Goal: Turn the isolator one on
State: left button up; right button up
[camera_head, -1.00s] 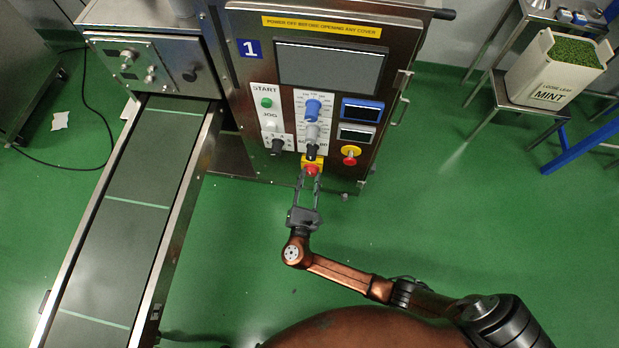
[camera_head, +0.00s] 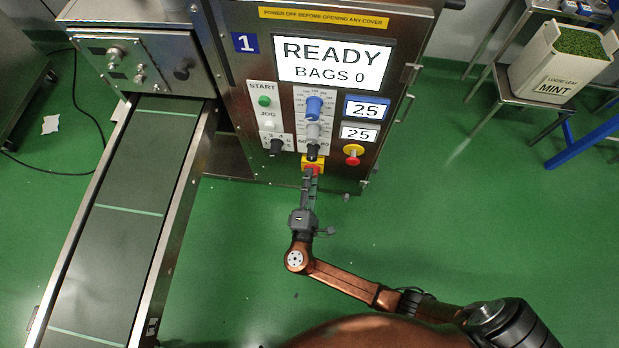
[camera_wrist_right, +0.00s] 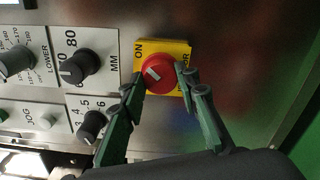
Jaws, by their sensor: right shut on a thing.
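The isolator is a red rotary knob (camera_wrist_right: 158,74) on a yellow plate (camera_wrist_right: 177,48) at the lower part of machine 1's panel. In the right wrist view its white mark points toward the word ON. In the head view the yellow plate (camera_head: 319,160) shows just beyond my right gripper (camera_head: 310,178), which partly hides the knob. My right gripper (camera_wrist_right: 157,82) is shut on the red knob, with one finger on each side. The machine's screen (camera_head: 333,63) is lit and reads READY, BAGS 0. My left gripper is not in view.
Close by on the panel are a black knob (camera_wrist_right: 80,66), a blue knob (camera_head: 314,107), a green START button (camera_head: 264,101) and a red emergency stop (camera_head: 353,150). A conveyor (camera_head: 122,230) runs down the left. Green floor (camera_head: 440,220) is clear at right.

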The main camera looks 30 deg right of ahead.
jog(key=shift+a+m, duration=0.1)
jog(key=shift+m, duration=0.5)
jog(key=o, duration=1.2)
jog(key=shift+c, duration=0.2)
jog(key=shift+s, duration=0.1)
jog(key=v, duration=1.2)
